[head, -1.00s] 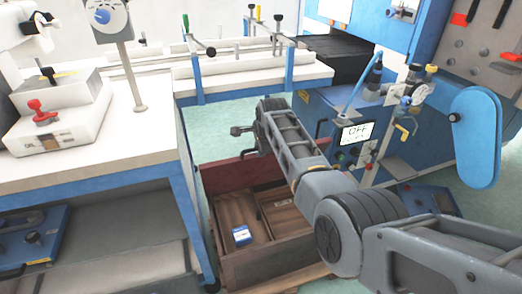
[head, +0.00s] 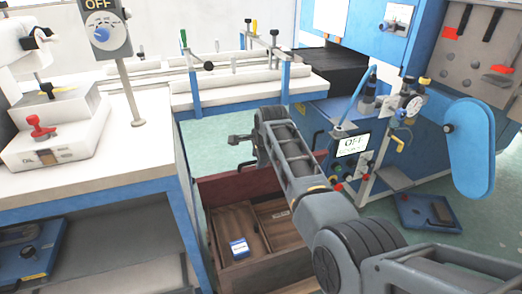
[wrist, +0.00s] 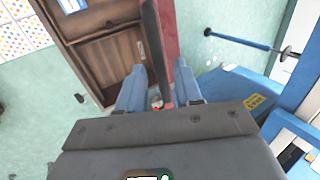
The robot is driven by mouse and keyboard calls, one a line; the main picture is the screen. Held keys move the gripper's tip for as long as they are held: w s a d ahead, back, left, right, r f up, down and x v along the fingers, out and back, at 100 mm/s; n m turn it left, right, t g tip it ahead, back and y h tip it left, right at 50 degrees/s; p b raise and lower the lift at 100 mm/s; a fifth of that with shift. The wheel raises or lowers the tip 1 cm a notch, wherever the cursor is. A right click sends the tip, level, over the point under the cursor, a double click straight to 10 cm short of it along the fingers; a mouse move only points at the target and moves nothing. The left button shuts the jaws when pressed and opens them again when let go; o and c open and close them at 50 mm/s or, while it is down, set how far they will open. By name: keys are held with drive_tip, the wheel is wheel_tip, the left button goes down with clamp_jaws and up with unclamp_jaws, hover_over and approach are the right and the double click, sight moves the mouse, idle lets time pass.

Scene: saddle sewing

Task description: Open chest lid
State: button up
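The wooden chest (head: 270,267) stands on the floor with its inside showing. A reddish panel, seemingly its raised lid (head: 228,186), stands upright along the far side. The wrist view shows the chest's brown inside (wrist: 105,62) and the reddish panel nearly edge-on (wrist: 168,30). My gripper (head: 238,141) is beyond and above the panel in the head view, partly hidden by my own arm. In the wrist view the blue fingers of my gripper (wrist: 159,82) are apart, one on each side of the panel's line. I cannot tell whether they touch it.
A small blue-and-white box (head: 239,248) lies inside the chest. A workbench (head: 95,165) stands close on the left. Green floor is free behind the chest.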

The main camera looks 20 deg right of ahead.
drive_tip(key=shift+p+v, duration=0.3)
drive_tip(key=shift+v, duration=2.05)
drive_tip(key=s+d+f+n+t+h, duration=0.15)
drive_tip(key=s+d+f+n, duration=0.25)
drive_tip(key=s+f, duration=0.95)
drive_tip(key=s+f+n+t+p, duration=0.1)
drive_tip(key=s+n+t, duration=0.15)
drive_tip(key=s, duration=0.75)
drive_tip(key=s+f+n+t, duration=0.1)
drive_tip(key=s+n, duration=0.2)
drive_tip(key=s, duration=0.8)
drive_tip(key=s+a+r+n+t+y, duration=0.15)
drive_tip(key=s+r, duration=0.25)
drive_tip(key=s, duration=0.4)
drive_tip(key=s+a+r+n, duration=0.1)
drive_tip(key=s+r+n, duration=0.25)
drive_tip(key=s, duration=0.35)
drive_tip(key=s+a+r+n+t, duration=0.1)
drive_tip(key=s+r, duration=0.5)
drive_tip(key=r, duration=0.2)
drive_tip(key=s+a+r+n+t+p, duration=0.1)
drive_tip(key=s+r+n+t, duration=0.1)
drive_tip(key=s+r, duration=0.4)
wheel_tip(320, 180, up, 3)
drive_tip(key=shift+r, duration=0.2)
